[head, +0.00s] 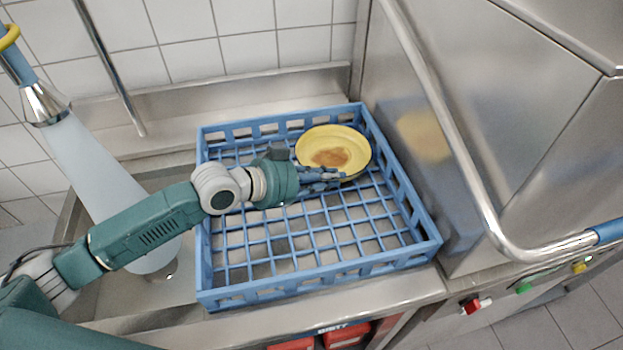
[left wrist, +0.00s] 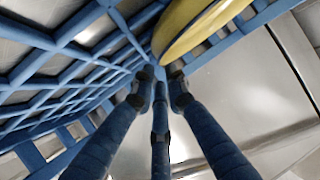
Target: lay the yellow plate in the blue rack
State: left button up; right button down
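The yellow plate (head: 308,147) has a brown stain in its middle. In the head view it is over the far right part of the blue rack (head: 222,292), inside the rack's outline. I cannot tell whether it touches the rack floor. My left gripper (head: 330,176) reaches in from the left, with its fingers at the plate's near rim. In the left wrist view the plate (left wrist: 196,27) shows nearly edge-on, and the fingertips (left wrist: 160,76) close together at its rim. The fingers appear shut on the rim, though the contact is partly hidden. My right gripper is not in view.
The rack stands on a steel counter (head: 395,292), with tiled wall behind. A steel machine (head: 480,120) with a bent tube handle (head: 455,150) stands close on the right. The near and middle rack floor is empty. Coloured switches (head: 476,305) sit at lower right.

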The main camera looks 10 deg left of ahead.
pick_arm(q)
jog(key=b+v, duration=0.1)
jog(key=v, duration=0.5)
jog(key=shift+s+a, duration=0.15)
jog(key=shift+s+a+r, duration=0.25)
jog(key=shift+s+r, duration=0.05)
